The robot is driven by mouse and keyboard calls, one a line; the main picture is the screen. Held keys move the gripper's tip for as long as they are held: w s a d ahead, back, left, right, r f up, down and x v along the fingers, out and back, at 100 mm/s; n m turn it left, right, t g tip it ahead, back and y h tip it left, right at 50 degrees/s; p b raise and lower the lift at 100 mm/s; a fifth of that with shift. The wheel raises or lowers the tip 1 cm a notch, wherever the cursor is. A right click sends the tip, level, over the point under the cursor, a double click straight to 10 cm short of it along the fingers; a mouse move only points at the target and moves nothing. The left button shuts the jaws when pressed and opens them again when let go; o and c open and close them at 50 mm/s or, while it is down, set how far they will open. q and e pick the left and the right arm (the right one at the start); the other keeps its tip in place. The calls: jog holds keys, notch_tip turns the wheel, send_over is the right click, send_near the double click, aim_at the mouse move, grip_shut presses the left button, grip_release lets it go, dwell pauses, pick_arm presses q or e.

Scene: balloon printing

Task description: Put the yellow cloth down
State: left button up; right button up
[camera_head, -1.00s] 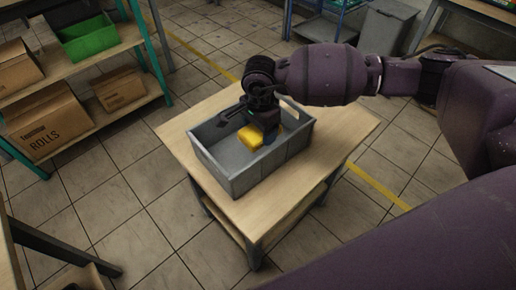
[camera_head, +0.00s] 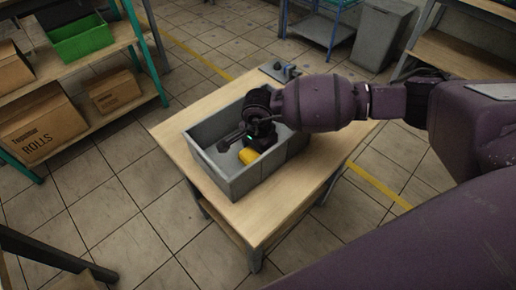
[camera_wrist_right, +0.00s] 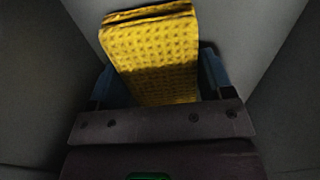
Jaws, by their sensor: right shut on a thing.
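The yellow cloth (camera_head: 248,156) is inside the grey crate (camera_head: 272,168) in the head view, partly covered by my right gripper (camera_head: 259,147). In the right wrist view the cloth (camera_wrist_right: 152,58) is a folded, dimpled yellow piece between the two blue fingers. My right gripper is shut on it and reaches down into the crate. Grey crate walls fill the sides of the wrist view. I cannot tell whether the cloth touches the crate floor. My left gripper is not in view.
The crate stands on a wooden table (camera_head: 172,136) with bare wood around it. A small dark grey device (camera_head: 281,71) sits at the table's far edge. A shelf with cardboard boxes (camera_head: 42,122) and a green bin (camera_head: 82,38) stands at the left.

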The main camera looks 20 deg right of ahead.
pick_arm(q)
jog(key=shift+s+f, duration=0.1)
pick_arm(e)
jog(key=shift+f, duration=0.1)
jog(key=o, duration=0.5)
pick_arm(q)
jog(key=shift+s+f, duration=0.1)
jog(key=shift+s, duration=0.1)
pick_arm(e)
jog(key=shift+o, duration=0.6)
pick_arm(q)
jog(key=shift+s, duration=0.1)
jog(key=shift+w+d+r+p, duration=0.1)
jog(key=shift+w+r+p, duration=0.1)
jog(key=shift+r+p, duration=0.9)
pick_arm(e)
notch_tip(320, 180, up, 12)
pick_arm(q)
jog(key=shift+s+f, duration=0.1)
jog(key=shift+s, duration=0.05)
pick_arm(e)
jog(key=shift+s, duration=0.1)
